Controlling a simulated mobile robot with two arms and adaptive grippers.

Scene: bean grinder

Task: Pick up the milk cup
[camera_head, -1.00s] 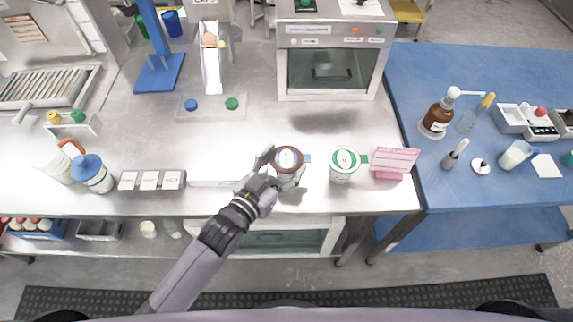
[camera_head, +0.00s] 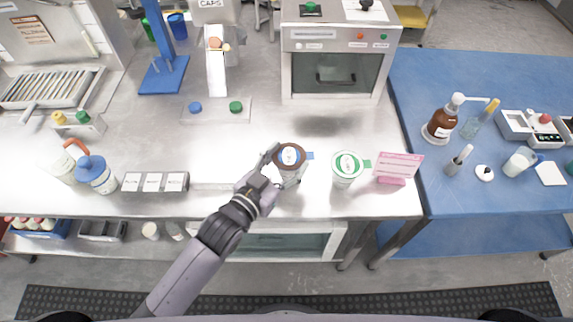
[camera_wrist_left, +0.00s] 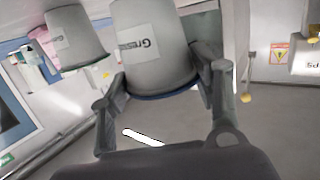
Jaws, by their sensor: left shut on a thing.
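A pale cup with a brown ring on top and a blue mark (camera_head: 291,155) stands upright near the front of the steel counter. My left gripper (camera_head: 277,167) is shut on this cup from the left, with a finger on either side of it. In the left wrist view the held cup (camera_wrist_left: 155,45) is between the two fingers (camera_wrist_left: 160,90) and carries a partly readable label. A second pale cup with a green top mark (camera_head: 347,168) stands to its right, apart from the gripper. It also shows in the left wrist view (camera_wrist_left: 77,40). My right gripper is not in view.
A pink sign (camera_head: 397,168) stands right of the green-marked cup. A row of labelled boxes (camera_head: 155,182) lies to the left. An oven (camera_head: 337,70) stands behind. The blue table (camera_head: 440,85) holds bottles and a small vessel of white liquid (camera_head: 519,162). The counter behind the cups is clear.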

